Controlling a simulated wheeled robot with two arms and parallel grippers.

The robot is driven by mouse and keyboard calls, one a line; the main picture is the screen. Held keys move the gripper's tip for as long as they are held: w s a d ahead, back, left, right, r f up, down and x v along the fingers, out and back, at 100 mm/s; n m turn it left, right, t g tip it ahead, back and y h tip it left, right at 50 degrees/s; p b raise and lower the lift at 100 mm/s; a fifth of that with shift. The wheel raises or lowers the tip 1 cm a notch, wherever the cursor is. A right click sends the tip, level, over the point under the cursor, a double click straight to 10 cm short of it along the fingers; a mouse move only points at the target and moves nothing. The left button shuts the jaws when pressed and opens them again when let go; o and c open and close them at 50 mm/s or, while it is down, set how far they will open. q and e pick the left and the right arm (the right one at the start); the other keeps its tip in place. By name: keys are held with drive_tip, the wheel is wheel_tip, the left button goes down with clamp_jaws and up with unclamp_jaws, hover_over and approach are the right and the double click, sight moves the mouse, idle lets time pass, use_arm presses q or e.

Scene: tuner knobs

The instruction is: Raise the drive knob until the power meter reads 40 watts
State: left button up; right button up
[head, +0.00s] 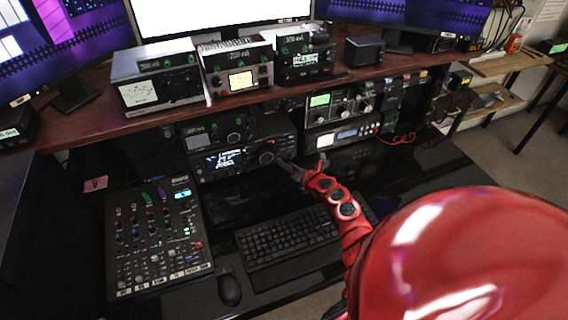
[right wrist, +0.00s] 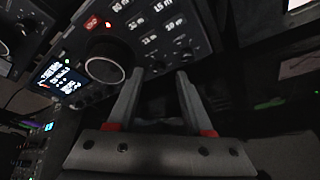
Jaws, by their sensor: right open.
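A black radio (head: 232,160) with a lit screen stands under the shelf, with a large round knob (head: 267,157) at its right. In the right wrist view the large knob (right wrist: 105,62) has a pale rim, beside the small screen (right wrist: 63,80) and labelled buttons. I cannot tell which control is the drive knob. My right gripper (head: 304,166) is open and empty, just right of the large knob; its fingers (right wrist: 158,82) point at the radio's lower front edge. White-faced meters (head: 138,92) and (head: 241,81) stand on the shelf; which is the power meter and its reading are unreadable. My left gripper is not in view.
A wooden shelf (head: 85,113) with monitors and boxes overhangs the radios. A mixer (head: 158,240), a keyboard (head: 287,238) and a mouse (head: 229,289) are on the dark desk. Another radio stack (head: 340,104) stands right of the radio. The desk right of the keyboard is fairly clear.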

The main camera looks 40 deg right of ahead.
drive_tip(key=shift+x, duration=0.8)
drive_tip(key=shift+a, duration=0.1)
clamp_jaws()
